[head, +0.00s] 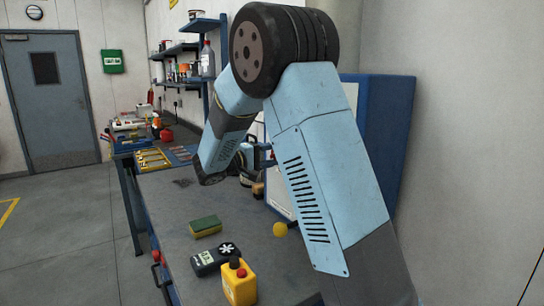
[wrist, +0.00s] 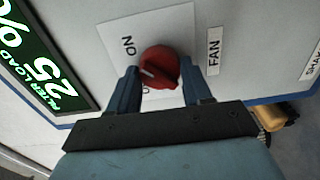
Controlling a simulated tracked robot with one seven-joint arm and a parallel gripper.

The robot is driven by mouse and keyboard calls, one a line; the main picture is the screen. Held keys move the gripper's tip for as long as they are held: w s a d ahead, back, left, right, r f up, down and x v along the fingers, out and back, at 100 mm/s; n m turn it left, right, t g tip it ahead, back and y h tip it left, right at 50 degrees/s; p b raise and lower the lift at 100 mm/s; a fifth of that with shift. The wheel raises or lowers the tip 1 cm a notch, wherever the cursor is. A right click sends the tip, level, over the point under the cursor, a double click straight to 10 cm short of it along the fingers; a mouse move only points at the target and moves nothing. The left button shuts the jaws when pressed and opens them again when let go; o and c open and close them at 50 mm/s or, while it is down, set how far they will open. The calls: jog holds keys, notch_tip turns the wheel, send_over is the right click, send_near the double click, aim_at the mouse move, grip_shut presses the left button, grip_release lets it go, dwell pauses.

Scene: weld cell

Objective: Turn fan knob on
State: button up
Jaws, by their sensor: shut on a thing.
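The red fan knob (wrist: 158,66) shows in the wrist view on a light grey panel, with a white plate behind it and a FAN label (wrist: 214,50) to its right. ON is printed on the plate to the upper left of the knob. A second marking below it is mostly hidden. A pale pointer mark shows on the knob's left side; its exact setting is hard to tell. My gripper (wrist: 158,78) has one blue finger on either side of the knob and is shut on it. In the head view my arm hides the knob.
A green display (wrist: 38,62) reading filter load 25% is left of the knob. The blue cabinet (head: 388,130) stands by the right wall.

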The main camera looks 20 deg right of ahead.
jog(key=shift+f, duration=0.2)
jog(key=o, duration=1)
jog(key=shift+r, duration=0.1)
jog(key=shift+o, duration=0.2)
jog(key=v, duration=1.4)
